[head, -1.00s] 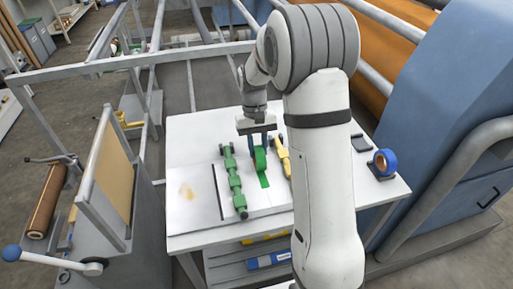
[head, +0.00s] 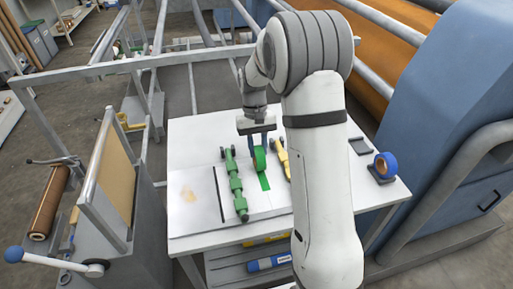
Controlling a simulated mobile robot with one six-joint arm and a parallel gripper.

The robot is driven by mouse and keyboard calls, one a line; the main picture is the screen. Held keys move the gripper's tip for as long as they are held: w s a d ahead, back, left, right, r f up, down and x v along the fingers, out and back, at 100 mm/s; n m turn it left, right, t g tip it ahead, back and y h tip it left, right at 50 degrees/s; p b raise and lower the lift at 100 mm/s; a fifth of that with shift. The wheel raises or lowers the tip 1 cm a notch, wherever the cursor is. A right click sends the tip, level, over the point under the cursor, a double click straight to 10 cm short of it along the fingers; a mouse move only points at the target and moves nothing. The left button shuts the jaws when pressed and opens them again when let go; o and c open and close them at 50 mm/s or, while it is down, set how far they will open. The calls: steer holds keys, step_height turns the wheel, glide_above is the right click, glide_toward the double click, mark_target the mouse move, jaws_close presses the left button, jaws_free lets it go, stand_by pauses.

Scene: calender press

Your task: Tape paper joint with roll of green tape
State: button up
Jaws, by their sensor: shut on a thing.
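The roll of green tape (head: 259,158) is upright under my gripper (head: 257,147), which is shut on it over the table. A short flat strip of green tape (head: 265,182) lies on the white paper (head: 250,202) just in front of the roll. I cannot tell whether the strip is still joined to the roll. A dark line, which looks like the paper joint (head: 219,195), runs along the left of the green clamp-like tool (head: 236,188). My fingertips are partly hidden by the roll and are small in this view.
A yellow tool (head: 281,158) lies right of the roll, partly behind my arm. A blue tape roll (head: 384,165) stands on a dark holder at the table's right edge. A blue machine stands at the right.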

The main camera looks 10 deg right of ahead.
steer(key=shift+w, duration=0.45)
steer(key=shift+w, duration=0.15)
steer(key=shift+w+p, duration=0.3)
steer(key=shift+p, duration=0.05)
steer(key=shift+w, duration=0.15)
steer(key=shift+w+p, duration=0.3)
steer(key=shift+w, duration=0.2)
steer(key=shift+r, duration=0.1)
